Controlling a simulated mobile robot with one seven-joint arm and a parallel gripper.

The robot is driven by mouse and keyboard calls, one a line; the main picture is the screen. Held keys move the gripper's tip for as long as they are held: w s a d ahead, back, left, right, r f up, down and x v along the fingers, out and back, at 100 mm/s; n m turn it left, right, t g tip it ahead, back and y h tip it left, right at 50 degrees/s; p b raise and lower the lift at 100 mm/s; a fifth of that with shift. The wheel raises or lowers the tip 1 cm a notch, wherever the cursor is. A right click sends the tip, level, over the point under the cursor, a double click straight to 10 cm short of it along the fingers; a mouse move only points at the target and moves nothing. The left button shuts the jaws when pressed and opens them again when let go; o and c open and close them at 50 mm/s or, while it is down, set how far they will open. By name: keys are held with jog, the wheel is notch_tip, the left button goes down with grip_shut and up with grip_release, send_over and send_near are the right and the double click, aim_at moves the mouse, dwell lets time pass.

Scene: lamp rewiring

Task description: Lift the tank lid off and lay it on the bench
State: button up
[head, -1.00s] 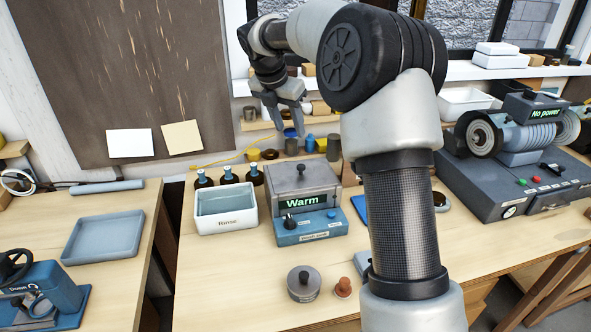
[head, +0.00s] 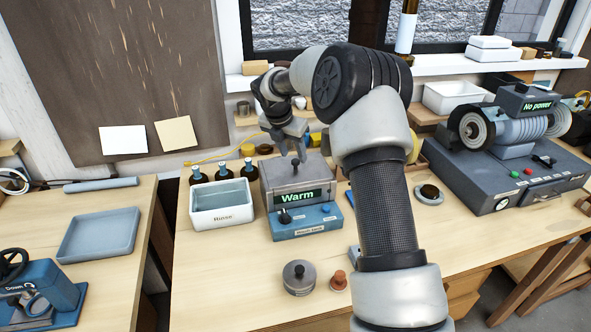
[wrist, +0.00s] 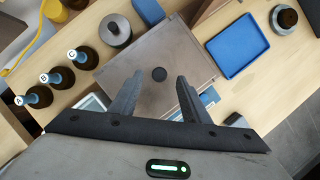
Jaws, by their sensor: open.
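The tank (head: 303,222) is a blue and grey box on the bench, its display reading "Warm". My gripper (head: 291,158) is open and empty above the lid. The head view does not show the exact gap to the knob clearly.
A white "Rinse" tray (head: 221,221) stands left of the tank, with three dark bottles (head: 222,172) behind it. A lidded metal pot (head: 299,280) and a small brown knobbed piece (head: 338,281) sit in front. Bare bench (head: 215,285) lies at front left. A blue tray (wrist: 236,47) lies beside the tank.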

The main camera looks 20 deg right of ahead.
aim_at(295, 161)
jog(key=x, duration=0.3)
jog(key=shift+f, duration=0.15)
grip_shut()
